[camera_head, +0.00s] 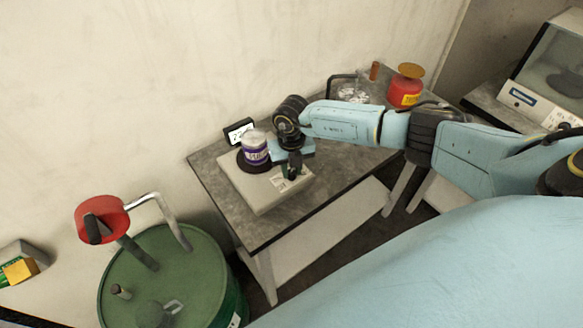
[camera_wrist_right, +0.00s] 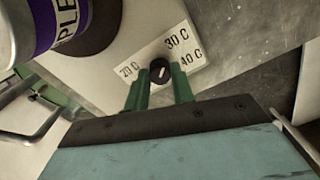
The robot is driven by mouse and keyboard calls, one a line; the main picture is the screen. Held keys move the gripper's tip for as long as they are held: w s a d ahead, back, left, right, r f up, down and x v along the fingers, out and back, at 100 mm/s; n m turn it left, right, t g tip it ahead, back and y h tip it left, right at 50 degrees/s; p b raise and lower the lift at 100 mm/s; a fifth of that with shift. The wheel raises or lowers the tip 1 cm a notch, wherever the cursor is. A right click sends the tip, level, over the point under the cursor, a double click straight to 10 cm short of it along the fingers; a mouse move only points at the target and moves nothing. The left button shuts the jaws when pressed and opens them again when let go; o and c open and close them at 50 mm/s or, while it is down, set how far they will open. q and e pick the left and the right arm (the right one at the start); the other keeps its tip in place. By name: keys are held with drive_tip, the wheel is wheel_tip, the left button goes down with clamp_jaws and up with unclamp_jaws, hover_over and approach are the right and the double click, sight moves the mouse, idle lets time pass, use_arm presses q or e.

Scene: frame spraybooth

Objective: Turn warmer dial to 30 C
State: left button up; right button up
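The warmer (camera_head: 262,196) is a pale box on the grey table, with a dark round plate on top. A purple-and-white can (camera_head: 254,150) stands upright on the plate; its side shows at the upper left of the right wrist view (camera_wrist_right: 30,60). The black dial (camera_wrist_right: 160,70) has a short white mark and sits by a white label (camera_wrist_right: 150,54) reading 20 C, 30 C and 40 C. My right gripper (camera_wrist_right: 160,82) is open, its green fingers on either side of the dial's near edge; contact is unclear. In the head view my right gripper (camera_head: 290,172) is over the warmer. My left gripper is out of view.
A small display (camera_head: 239,131) stands behind the can. A red can (camera_head: 405,92) is at the table's far right end. A green drum (camera_head: 185,285) with a red-topped pump stands left of the table. The table's front right is clear.

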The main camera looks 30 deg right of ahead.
sight(291, 172)
drive_tip(key=o, duration=0.4)
wheel_tip(291, 172, up, 14)
drive_tip(key=shift+f+b, duration=0.25)
drive_tip(key=shift+b, duration=0.15)
idle(0.4)
